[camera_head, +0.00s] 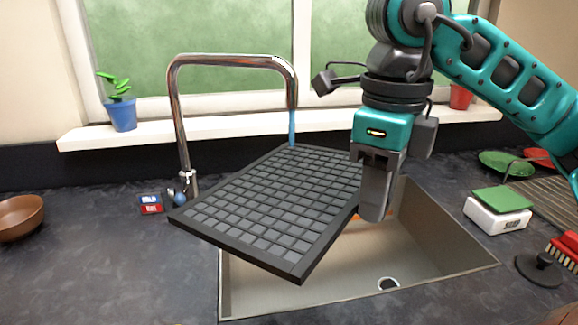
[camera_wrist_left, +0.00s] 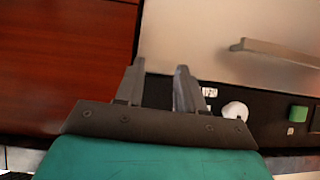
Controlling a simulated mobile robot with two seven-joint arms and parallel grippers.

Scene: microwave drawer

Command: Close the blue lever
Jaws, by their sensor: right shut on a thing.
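The small blue lever (camera_head: 179,193) shows at the foot of the chrome faucet (camera_head: 176,110), beside a blue-and-red label block (camera_head: 150,204). Its exact position is too small to tell. A thin blue stream of water (camera_head: 292,128) comes from the spout. My right gripper (camera_head: 373,210) is above the sink, shut on the right edge of a dark gridded rack (camera_head: 250,205), well to the right of the lever. The rack hangs tilted over the sink. My left gripper (camera_wrist_left: 160,68) is open and empty in the left wrist view and is outside the head view.
The sink (camera_head: 440,245) lies below the rack. A brown bowl (camera_head: 20,216) is at the left, and a white scale (camera_head: 497,212) is at the right. A blue plant pot (camera_head: 121,114) stands on the windowsill. The left wrist view shows a metal handle (camera_wrist_left: 275,50) on a pale front.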

